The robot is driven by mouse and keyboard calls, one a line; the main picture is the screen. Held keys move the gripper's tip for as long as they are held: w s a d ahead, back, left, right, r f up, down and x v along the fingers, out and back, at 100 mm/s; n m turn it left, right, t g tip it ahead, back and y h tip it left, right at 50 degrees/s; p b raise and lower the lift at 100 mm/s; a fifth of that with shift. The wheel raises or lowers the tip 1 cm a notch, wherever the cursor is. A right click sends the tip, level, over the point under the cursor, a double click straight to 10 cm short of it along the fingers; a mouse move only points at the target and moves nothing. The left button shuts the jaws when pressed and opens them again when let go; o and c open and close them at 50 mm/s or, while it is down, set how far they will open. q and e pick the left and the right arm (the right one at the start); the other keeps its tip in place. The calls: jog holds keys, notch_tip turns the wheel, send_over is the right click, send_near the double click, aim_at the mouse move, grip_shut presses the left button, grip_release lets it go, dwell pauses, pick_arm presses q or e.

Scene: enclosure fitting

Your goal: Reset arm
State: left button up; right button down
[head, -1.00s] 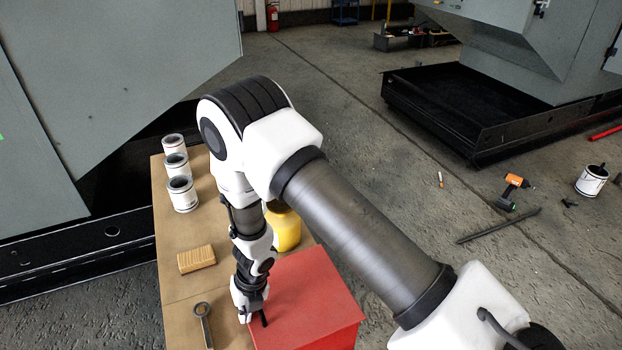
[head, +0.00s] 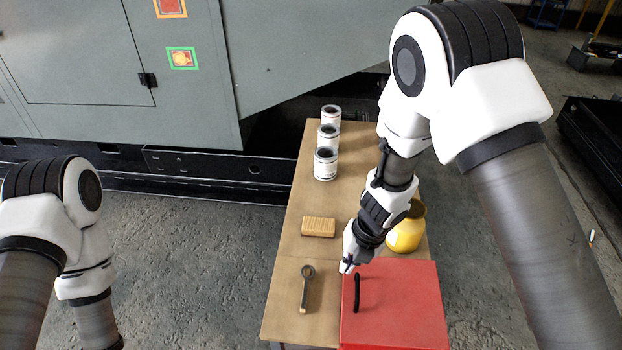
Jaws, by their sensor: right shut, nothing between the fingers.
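My right gripper (head: 347,267) is shut and empty. It points down at the back left corner of the red box (head: 405,308), close to the box's black handle (head: 357,293); I cannot tell whether it touches the box. My left arm comes in at the lower left over the floor, and its gripper is out of the frame.
A grey enclosure (head: 300,50) stands behind. Floor at left is clear.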

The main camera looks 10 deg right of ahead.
jog(key=s+f+m, duration=0.1)
jog(key=s+f, duration=0.2)
jog(key=s+f+g, duration=0.1)
jog(key=s+f, duration=0.1)
jog(key=s+f+m+g+b, duration=0.1)
jog(key=s+f, duration=0.2)
jog(key=shift+s+d+f+m, duration=0.3)
jog(key=shift+s, duration=0.05)
jog(key=s+f+m, duration=0.1)
jog(key=s+m, duration=0.1)
jog(key=s, duration=0.1)
jog(key=s+f+m+g+y, duration=0.1)
jog(key=m, duration=0.1)
jog(key=shift+s+f, duration=0.35)
jog(key=s+d+f+m+t+h, duration=0.1)
jog(key=s+d+m, duration=0.3)
jog(key=m, duration=0.9)
jog(key=s+d+f+m+t+h+b, duration=0.1)
jog(key=s+d+m, duration=0.3)
jog(key=m, duration=0.9)
jog(key=shift+s+d+f+m+h, duration=0.25)
jog(key=shift+s+f+m+h, duration=0.25)
jog(key=shift+f+h, duration=0.3)
